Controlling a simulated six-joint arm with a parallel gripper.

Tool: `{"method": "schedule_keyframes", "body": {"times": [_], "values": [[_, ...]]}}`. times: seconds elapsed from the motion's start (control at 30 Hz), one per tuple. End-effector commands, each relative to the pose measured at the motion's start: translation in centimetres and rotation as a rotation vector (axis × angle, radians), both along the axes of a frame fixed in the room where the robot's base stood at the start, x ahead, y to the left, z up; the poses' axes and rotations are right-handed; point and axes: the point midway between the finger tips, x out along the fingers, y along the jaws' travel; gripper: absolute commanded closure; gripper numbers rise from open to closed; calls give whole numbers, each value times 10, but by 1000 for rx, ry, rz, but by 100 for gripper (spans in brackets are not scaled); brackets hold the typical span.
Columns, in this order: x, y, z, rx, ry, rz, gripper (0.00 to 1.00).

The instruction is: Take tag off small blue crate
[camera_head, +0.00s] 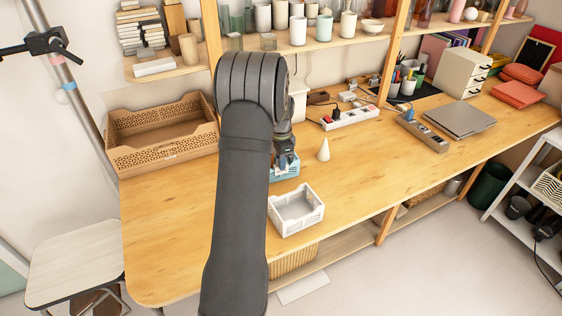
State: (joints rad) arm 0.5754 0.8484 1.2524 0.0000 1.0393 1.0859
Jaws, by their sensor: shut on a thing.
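The small blue crate (284,172) stands on the wooden table, just behind the white crate. My arm covers its left side, so only its right part shows. My gripper (284,159) points down at the blue crate, with its fingertips at or just above the crate's top. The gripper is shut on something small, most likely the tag. The tag itself is too small and too covered to make out. I cannot tell whether it still touches the crate.
A white crate (297,211) stands close in front of the blue one. A white cone (323,150) stands to its right. A large cardboard-brown crate (162,137) is at the back left. A power strip (350,117) lies behind. The table's left front is clear.

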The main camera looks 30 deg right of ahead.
Motion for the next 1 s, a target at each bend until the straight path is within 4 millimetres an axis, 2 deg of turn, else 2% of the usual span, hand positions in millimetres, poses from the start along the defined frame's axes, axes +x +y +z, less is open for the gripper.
{"method": "schedule_keyframes", "body": {"times": [0.57, 1.0], "values": [[0, 0, 2, 0, -1, 0, 100], [0, 0, 21, -1, -1, 0, 100]]}}
